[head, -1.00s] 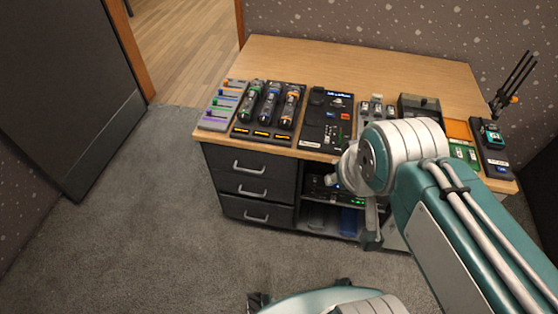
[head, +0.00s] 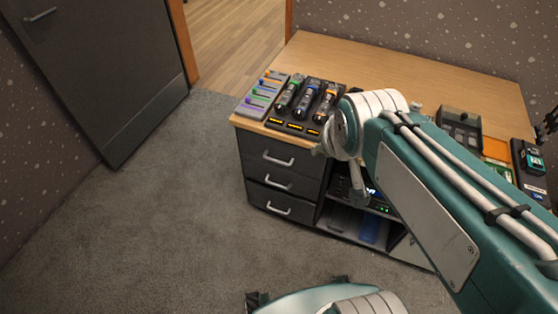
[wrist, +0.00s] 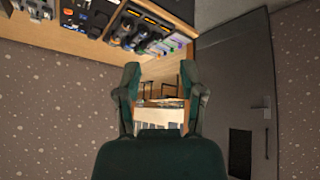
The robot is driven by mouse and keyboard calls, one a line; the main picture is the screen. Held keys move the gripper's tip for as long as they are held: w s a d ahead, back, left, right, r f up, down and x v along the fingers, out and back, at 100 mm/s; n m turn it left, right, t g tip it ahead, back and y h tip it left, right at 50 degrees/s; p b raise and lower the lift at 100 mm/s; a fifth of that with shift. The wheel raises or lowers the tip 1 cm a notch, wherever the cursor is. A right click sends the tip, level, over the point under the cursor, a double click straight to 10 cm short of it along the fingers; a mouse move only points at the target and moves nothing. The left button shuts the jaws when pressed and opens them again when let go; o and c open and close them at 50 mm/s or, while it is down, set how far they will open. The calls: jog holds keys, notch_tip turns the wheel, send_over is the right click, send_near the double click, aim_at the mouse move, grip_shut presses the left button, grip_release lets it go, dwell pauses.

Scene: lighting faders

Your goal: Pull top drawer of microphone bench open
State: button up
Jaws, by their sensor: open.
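The microphone bench (head: 400,62) has a wooden top and a dark body, with a stack of three dark drawers at its left front. The top drawer (head: 258,148) is closed, flush with the drawers below, and has a pale bar handle (head: 278,159). My gripper (wrist: 160,92) shows in the wrist view with its two dark green fingers apart and nothing between them. In the head view my arm hangs to the right of the drawers, and the gripper's fingers cannot be made out. The drawer fronts are not seen in the wrist view.
Fader strips (head: 262,92) and microphones (head: 306,102) stand near the bench's front left edge. An open shelf with devices (head: 370,229) is right of the drawers. A dark door (head: 95,75) is at the left. Carpet (head: 165,210) before the drawers is clear.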

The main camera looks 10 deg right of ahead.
jog(key=w+d+f+n+t, duration=0.1)
jog(key=w+f+n+t, duration=0.35)
jog(key=w, duration=1.25)
jog(key=n+t+y, duration=0.2)
jog(key=n, duration=0.7)
send_over(277, 161)
jog(key=s+d, duration=0.4)
notch_tip(277, 161, down, 28)
jog(key=r, duration=0.1)
jog(key=s+a+f+n+t+y, duration=0.1)
jog(key=s+f+n, duration=0.15)
jog(key=f, duration=0.45)
jog(key=s+f+n+t+y, duration=0.1)
jog(key=s+f+t, duration=0.15)
jog(key=f, duration=0.45)
jog(key=shift+g, duration=0.4)
jog(key=x, duration=1)
jog(key=shift+s+a, duration=0.1)
jog(key=shift+a, duration=0.15)
grip_shut()
